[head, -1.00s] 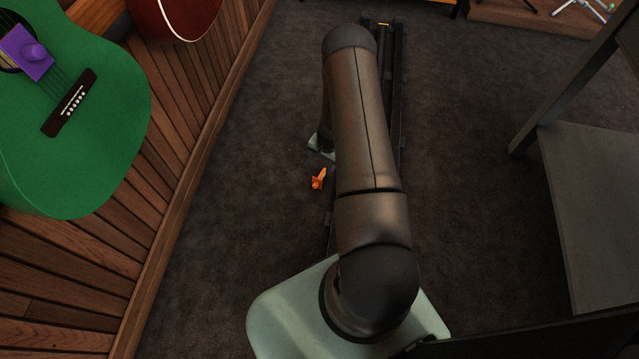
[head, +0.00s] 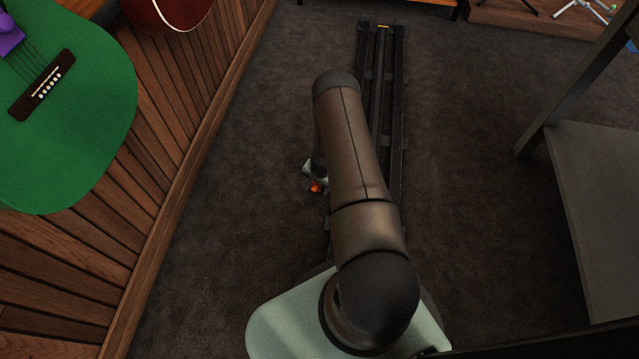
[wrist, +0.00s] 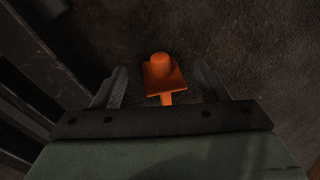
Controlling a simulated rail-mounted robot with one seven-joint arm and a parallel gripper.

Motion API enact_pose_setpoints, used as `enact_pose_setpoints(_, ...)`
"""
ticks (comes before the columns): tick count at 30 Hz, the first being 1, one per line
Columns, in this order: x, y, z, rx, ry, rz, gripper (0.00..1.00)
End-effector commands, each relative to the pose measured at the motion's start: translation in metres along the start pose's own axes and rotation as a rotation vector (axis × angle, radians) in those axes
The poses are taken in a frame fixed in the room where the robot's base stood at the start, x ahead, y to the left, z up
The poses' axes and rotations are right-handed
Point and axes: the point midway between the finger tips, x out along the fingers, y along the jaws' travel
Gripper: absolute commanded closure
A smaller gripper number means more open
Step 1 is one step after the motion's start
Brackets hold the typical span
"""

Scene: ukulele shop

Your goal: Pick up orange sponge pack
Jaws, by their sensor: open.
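The orange sponge pack (wrist: 160,74) lies on the dark carpet, a flat square piece with a round knob on top and a narrow tail toward my gripper. In the wrist view my gripper (wrist: 161,88) is open, with one finger on each side of the pack and visible gaps between. Nothing is held. In the head view only a small part of the orange pack (head: 316,188) shows, just below the pale end of my arm; the rest is hidden by it. My fingers cannot be made out there.
A black floor rail (head: 398,130) runs beside the pack on the right. A wood-panelled wall (head: 150,130) with a hanging green guitar (head: 85,120) is at left. A grey table (head: 605,200) stands at right. Carpet between wall and pack is clear.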

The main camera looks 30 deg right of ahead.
Motion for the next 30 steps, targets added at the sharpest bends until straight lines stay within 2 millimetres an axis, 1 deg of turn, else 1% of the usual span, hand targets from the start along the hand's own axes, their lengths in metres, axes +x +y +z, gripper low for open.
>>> enact_pose_setpoints(1,0.0122,0.0003,0.0002,-0.001,0.0,0.0,0.33)
enact_pose_setpoints(3,0.0169,-0.0003,0.0,-0.001,0.0,0.0,0.33)
enact_pose_setpoints(9,0.0157,-0.0008,-0.0004,-0.001,0.0,-0.001,0.33)
enact_pose_setpoints(10,0.0157,-0.0007,-0.0004,-0.001,0.0,-0.001,0.35)
enact_pose_setpoints(11,0.0157,-0.0007,-0.0004,-0.001,0.0,-0.001,0.44)
enact_pose_setpoints(12,0.0156,-0.0007,-0.0003,-0.001,0.0,-0.001,0.55)
enact_pose_setpoints(14,0.0156,-0.0006,-0.0003,-0.001,0.0,0.0,0.71)
enact_pose_setpoints(15,0.0156,-0.0005,-0.0003,-0.001,0.0,0.0,0.83)
enact_pose_setpoints(17,0.0157,-0.0005,-0.0003,-0.001,0.0,0.0,0.99)
enact_pose_setpoints(30,0.0135,-0.0009,-0.0003,-0.001,0.0,0.0,1.0)
